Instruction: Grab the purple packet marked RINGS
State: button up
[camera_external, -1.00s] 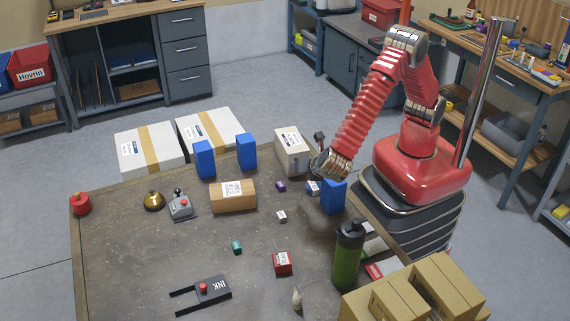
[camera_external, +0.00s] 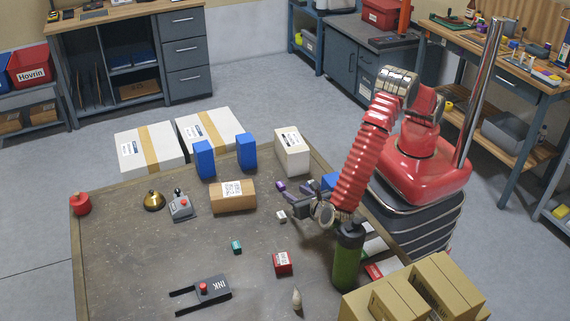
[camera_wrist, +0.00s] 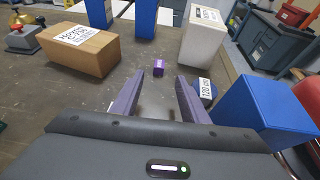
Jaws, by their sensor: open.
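A small purple packet (camera_external: 281,186) lies on the workbench between the brown carton and the tall white box. It also shows in the wrist view (camera_wrist: 158,67), straight ahead beyond my fingertips; any marking on it is too small to read. My gripper (camera_external: 297,192) is low over the bench, just to the right of and nearer than the packet. In the wrist view my gripper (camera_wrist: 155,80) has its two purple-grey fingers apart with nothing between them, and the packet sits past the gap, untouched.
A brown carton (camera_wrist: 85,50) stands left and a tall white box (camera_wrist: 200,38) behind right. A small box marked 120 (camera_wrist: 205,90) and a blue block (camera_wrist: 262,108) sit close to my right finger. A green bottle (camera_external: 346,262) stands by my forearm.

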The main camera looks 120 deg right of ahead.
aim_at(281, 184)
jog(key=shift+x, duration=3.35)
jog(key=shift+x, duration=2.65)
grip_shut()
